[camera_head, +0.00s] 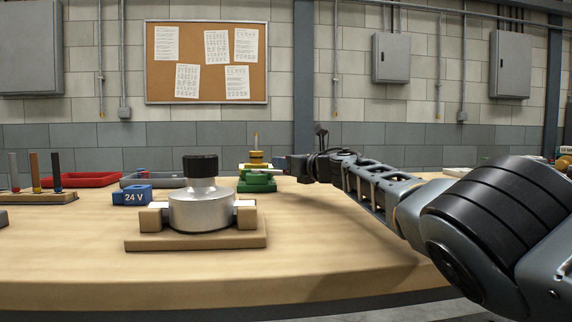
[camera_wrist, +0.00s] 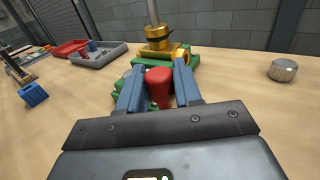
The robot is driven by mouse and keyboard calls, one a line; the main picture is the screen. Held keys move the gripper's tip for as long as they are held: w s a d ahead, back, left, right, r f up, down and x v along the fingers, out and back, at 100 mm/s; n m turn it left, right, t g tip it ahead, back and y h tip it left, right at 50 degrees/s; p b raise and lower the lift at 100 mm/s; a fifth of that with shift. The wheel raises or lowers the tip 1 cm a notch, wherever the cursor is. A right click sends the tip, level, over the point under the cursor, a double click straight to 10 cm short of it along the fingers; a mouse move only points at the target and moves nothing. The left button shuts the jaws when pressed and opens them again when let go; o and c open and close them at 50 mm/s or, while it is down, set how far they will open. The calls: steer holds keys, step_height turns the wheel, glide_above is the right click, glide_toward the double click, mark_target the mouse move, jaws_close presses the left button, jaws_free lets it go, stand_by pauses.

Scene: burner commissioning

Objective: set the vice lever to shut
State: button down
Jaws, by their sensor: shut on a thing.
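The green vice (camera_head: 258,184) stands toward the back of the bench, holding an upright brass fitting (camera_head: 257,160). In the wrist view the vice (camera_wrist: 181,66) and the brass fitting (camera_wrist: 160,42) are straight ahead. A red lever handle (camera_wrist: 158,88) sits in front of the vice, between the blue fingers of my gripper (camera_wrist: 158,78). My gripper is shut on this handle. In the head view my gripper (camera_head: 284,162) is at the right side of the vice, seen small. The lever's pivot is hidden in the wrist view.
A silver pot with a black knob (camera_head: 202,208) sits on a wooden fixture (camera_head: 196,244) at the front. A blue 24 V block (camera_head: 132,196), a red tray (camera_head: 82,179) and a grey tray (camera_wrist: 98,57) are to the left. A metal knob (camera_wrist: 283,70) lies at right.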

steer(key=c, duration=0.9)
jaws_free()
